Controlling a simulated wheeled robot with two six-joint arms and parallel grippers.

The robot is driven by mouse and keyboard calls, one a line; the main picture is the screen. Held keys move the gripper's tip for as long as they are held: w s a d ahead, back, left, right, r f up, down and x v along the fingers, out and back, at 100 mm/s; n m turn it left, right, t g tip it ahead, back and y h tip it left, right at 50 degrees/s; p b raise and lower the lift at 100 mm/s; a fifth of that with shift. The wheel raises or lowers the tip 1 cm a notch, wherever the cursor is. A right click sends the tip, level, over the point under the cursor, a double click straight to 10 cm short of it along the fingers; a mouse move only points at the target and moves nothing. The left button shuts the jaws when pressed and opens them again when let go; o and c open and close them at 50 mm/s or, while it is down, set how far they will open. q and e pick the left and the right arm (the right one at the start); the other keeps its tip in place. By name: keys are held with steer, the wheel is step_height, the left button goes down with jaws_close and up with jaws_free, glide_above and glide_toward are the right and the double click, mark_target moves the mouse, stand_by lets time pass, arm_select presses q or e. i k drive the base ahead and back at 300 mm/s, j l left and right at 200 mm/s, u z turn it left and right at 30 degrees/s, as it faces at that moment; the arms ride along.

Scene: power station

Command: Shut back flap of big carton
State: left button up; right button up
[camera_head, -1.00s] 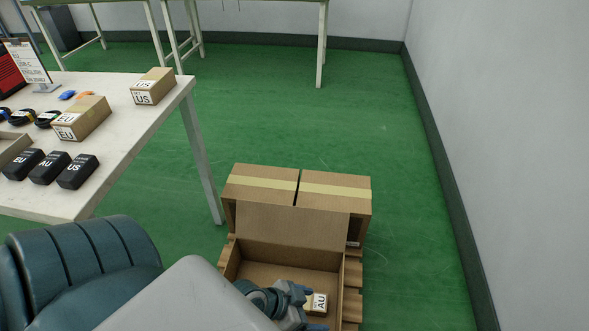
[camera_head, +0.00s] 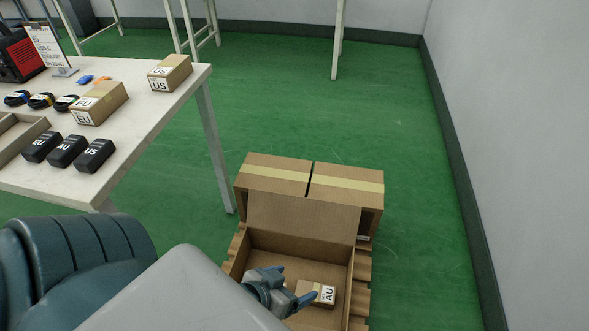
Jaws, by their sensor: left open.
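The big carton (camera_head: 285,245) stands open on a wooden pallet at the lower middle. Its back flap (camera_head: 302,219) stands up, leaning back toward two closed cartons behind. A small box labelled AU (camera_head: 317,293) lies inside the carton. My left gripper (camera_head: 287,288) is open, over the carton's inside and just left of the AU box in the picture; I cannot tell whether it touches the box. My left arm hides the carton's front left part. My right gripper is not in view.
Two taped cartons (camera_head: 346,187) stand directly behind the big carton. Pallet slats (camera_head: 361,275) show at its right side. A white table (camera_head: 150,122) at left holds small boxes, black adapters and cables. Green floor is free to the right, up to a grey wall.

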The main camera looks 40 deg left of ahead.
mark_target(307, 217)
steer(key=u, duration=1.1)
